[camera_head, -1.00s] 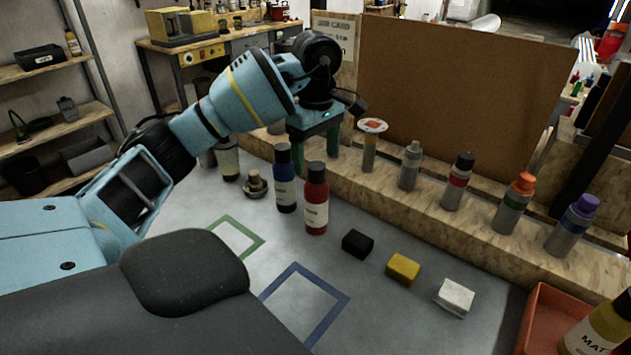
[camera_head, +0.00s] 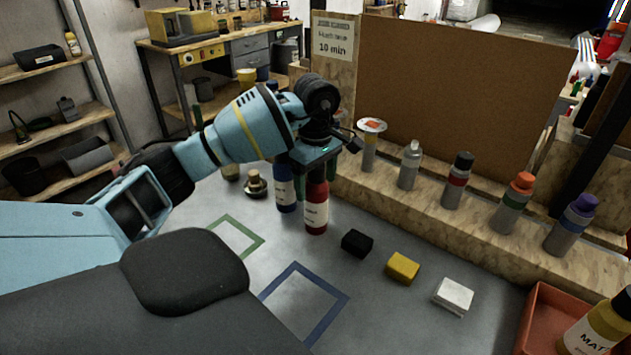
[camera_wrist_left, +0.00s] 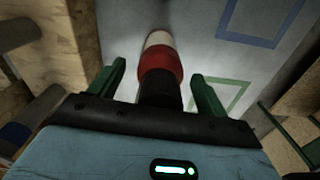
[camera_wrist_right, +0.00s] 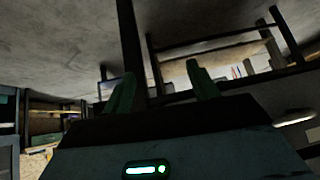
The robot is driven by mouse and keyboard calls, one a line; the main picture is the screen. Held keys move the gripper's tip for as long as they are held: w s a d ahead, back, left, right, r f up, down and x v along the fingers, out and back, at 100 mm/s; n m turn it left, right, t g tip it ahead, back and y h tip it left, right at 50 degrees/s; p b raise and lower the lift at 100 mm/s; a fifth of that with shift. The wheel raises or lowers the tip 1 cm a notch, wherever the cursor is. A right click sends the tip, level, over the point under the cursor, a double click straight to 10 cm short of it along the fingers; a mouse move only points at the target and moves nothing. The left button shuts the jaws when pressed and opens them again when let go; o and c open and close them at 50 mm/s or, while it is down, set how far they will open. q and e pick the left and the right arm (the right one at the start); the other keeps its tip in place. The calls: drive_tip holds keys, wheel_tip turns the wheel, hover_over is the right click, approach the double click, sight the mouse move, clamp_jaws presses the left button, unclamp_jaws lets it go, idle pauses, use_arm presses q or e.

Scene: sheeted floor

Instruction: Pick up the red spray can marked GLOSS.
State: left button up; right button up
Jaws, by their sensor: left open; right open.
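The red spray can (camera_head: 316,210) stands upright on the grey surface, with a pale label whose lettering is too small to read surely. My left gripper (camera_head: 317,172) is open over its top and hides the black cap in the head view. In the left wrist view the red can (camera_wrist_left: 161,62) shows between the two spread green fingers of my left gripper (camera_wrist_left: 158,84), with space on both sides. My right gripper (camera_wrist_right: 163,84) is open and empty in the right wrist view, and is out of the head view.
A blue can (camera_head: 285,190) stands close left of the red one. Black (camera_head: 356,243), yellow (camera_head: 403,268) and white (camera_head: 453,296) blocks lie to the right. Several capped bottles line the wooden ledge (camera_head: 420,205) behind. The green (camera_head: 256,250) and blue (camera_head: 330,318) outlined squares are empty.

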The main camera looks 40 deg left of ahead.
use_arm(q)
drive_tip(key=shift+f, duration=0.1)
drive_tip(key=c, duration=1.5)
use_arm(e)
drive_tip(key=shift+s+f, duration=0.15)
drive_tip(key=shift+s, duration=0.1)
